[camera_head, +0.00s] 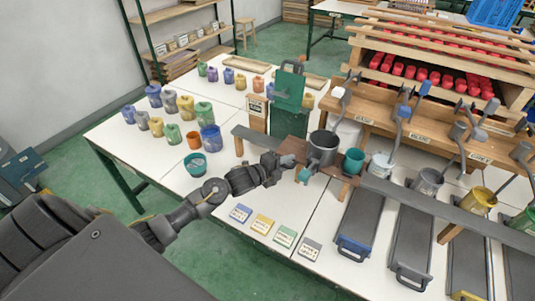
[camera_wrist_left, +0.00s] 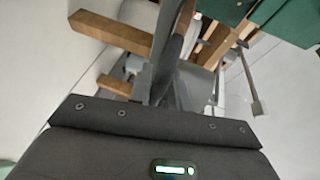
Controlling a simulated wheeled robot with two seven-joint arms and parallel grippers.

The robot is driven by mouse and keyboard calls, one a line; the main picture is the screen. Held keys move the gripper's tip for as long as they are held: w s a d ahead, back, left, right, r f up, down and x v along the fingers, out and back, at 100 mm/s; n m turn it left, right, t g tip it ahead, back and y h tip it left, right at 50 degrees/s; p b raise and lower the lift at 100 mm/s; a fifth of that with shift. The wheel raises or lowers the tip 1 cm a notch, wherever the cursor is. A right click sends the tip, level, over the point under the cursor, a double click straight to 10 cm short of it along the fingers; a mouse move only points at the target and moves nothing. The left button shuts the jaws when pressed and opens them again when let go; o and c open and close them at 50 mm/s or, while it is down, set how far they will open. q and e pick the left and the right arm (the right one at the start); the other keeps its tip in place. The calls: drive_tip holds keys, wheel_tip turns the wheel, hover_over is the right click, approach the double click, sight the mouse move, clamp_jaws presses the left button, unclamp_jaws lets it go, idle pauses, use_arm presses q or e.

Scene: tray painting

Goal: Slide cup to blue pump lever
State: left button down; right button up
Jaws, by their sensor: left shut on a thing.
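A dark grey cup (camera_head: 322,149) stands upright at the left part of the long grey rail (camera_head: 402,200). My left gripper (camera_head: 296,161) is at the cup's left side and appears shut on it; the fingertips are partly hidden. In the left wrist view a grey part (camera_wrist_left: 172,70) rises in front of the gripper; its contact with the cup is unclear. My right gripper is out of view.
A teal cup (camera_head: 353,161) stands close right of the grey cup, then a white cup (camera_head: 380,165), another grey cup (camera_head: 429,181) and a yellow cup (camera_head: 479,200). Coloured cards (camera_head: 262,224) lie in front. Paint jars (camera_head: 172,132) stand at left.

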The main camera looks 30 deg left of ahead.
use_arm(q)
drive_tip(key=d+f, duration=0.1)
drive_tip(key=d, duration=0.9)
drive_tip(key=shift+s+f, duration=0.15)
drive_tip(key=c, duration=1.5)
unclamp_jaws()
drive_tip(key=shift+w+a+r, duration=0.1)
drive_tip(key=shift+w+r, duration=0.1)
drive_tip(key=shift+r, duration=0.1)
drive_tip(key=shift+b+v, duration=1.3)
drive_tip(key=shift+v, duration=4.15)
